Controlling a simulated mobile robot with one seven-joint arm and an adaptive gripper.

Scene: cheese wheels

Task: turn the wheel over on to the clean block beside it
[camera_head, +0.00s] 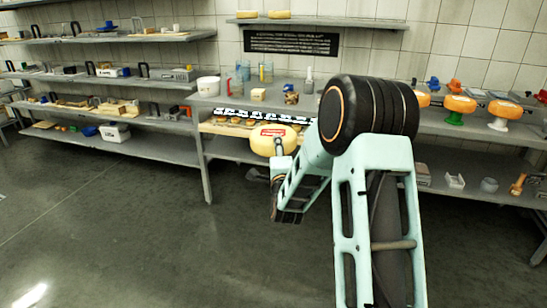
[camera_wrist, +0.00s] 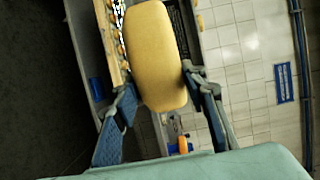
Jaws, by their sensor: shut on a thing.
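A yellow cheese wheel (camera_head: 266,143) with a red label shows in the head view at the front of the middle bench. In the wrist view the wheel (camera_wrist: 156,60) fills the space between the fingers, its rounded side towards the camera. My gripper (camera_wrist: 162,95) is shut on it, one finger against each side. In the head view my gripper (camera_head: 281,147) is partly hidden behind my arm. A pale wooden board (camera_head: 208,128) lies on the bench left of the wheel. I cannot tell whether it is the clean block, or whether the wheel touches anything below.
A black-and-white strip (camera_head: 235,115) and several small round items lie behind the wheel. A white tub (camera_head: 208,86) and glassware stand farther back. To the right, orange wheels (camera_head: 460,104) sit on coloured stands. The floor (camera_head: 130,210) in front is clear.

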